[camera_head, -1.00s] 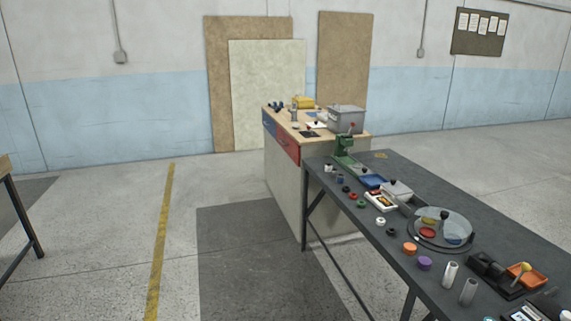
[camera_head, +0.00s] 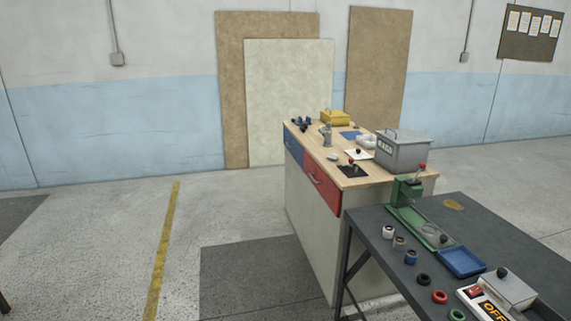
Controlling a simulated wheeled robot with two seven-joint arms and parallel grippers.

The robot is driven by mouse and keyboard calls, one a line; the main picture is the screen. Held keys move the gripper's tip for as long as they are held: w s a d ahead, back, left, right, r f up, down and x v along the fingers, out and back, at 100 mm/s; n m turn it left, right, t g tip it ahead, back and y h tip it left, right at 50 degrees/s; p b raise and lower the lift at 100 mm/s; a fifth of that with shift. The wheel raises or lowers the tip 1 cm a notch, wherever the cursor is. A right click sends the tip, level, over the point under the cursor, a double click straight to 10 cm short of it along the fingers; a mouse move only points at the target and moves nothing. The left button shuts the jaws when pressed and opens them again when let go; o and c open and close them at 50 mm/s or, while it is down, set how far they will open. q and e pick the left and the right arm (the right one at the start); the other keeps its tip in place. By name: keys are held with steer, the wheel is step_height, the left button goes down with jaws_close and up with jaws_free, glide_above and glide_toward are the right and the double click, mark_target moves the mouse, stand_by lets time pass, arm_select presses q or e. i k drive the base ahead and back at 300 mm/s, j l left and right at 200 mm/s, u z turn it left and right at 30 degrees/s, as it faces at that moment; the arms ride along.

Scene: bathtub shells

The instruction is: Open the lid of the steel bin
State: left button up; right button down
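The steel bin (camera_head: 402,153) is a grey metal box with a flat lid and a handle on top. It stands on the right end of the wooden-topped cabinet (camera_head: 312,150). Its lid looks shut. A label shows on its left face. Neither of my grippers is in view.
The cabinet has a blue drawer (camera_head: 294,141) and a red drawer (camera_head: 322,187). A yellow box (camera_head: 335,117) sits at its back. A dark table (camera_head: 528,235) with a green press (camera_head: 408,200), a blue tray (camera_head: 461,262) and small parts stands in front at right.

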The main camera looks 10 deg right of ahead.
mark_target(399, 137)
steer(key=i+z, duration=0.25)
steer(key=i, duration=0.2)
steer(key=i+j+z, duration=0.25)
steer(key=i, duration=0.2)
steer(key=i+j+z, duration=0.25)
steer(key=i, duration=0.2)
steer(key=i+j+z, duration=0.25)
steer(key=i, duration=0.2)
